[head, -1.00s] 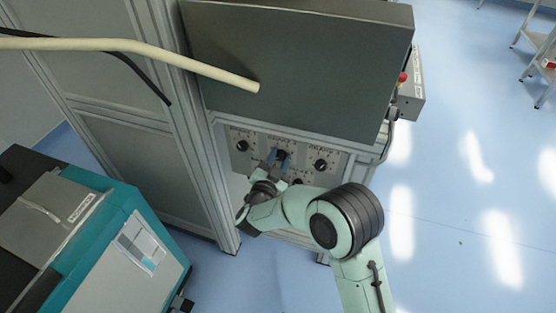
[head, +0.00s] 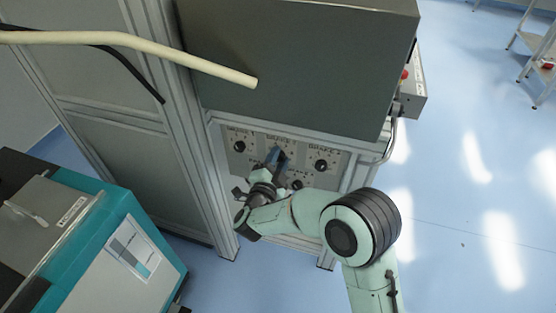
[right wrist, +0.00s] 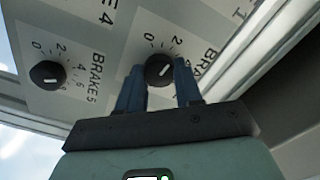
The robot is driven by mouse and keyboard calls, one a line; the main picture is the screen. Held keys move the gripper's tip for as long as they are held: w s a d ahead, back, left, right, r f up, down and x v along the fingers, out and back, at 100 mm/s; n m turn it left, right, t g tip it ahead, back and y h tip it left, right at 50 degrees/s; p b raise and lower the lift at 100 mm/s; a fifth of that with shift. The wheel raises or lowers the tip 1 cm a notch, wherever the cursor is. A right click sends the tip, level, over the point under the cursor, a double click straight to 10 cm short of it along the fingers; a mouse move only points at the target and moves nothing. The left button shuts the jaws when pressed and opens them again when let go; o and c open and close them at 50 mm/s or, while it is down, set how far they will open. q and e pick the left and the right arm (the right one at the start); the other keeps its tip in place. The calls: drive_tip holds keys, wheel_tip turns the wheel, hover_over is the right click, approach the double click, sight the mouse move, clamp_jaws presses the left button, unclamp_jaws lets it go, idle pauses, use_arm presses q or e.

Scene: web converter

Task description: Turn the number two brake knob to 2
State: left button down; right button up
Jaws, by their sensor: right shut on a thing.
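The gripped brake knob (right wrist: 160,70) is round and black, on a pale panel (right wrist: 112,45) with printed dial numbers. In the right wrist view its white pointer line slants up and right, roughly toward the printed 2. The end of its BRAKE label is hidden behind a finger. My right gripper (right wrist: 159,88) is shut on this knob, one blue finger on each side. In the head view my right gripper (head: 276,156) is at the middle knob of the panel's upper row; the fingers mostly cover that knob. My left gripper is not in view.
Other black knobs sit close by: left (head: 240,146), right (head: 321,165) and lower (head: 297,184) in the head view. A grey box (head: 300,65) overhangs the panel. A teal machine (head: 120,240) stands at lower left. Open blue floor lies to the right.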

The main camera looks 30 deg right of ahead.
drive_tip(key=shift+a+f, duration=0.1)
drive_tip(key=o, duration=1)
drive_tip(key=shift+o, duration=0.2)
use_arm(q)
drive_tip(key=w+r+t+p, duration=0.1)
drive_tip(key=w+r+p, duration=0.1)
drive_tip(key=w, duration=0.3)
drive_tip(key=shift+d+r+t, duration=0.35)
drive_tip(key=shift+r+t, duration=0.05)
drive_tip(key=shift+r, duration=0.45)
use_arm(e)
drive_tip(key=v, duration=1.3)
drive_tip(key=shift+s, duration=0.15)
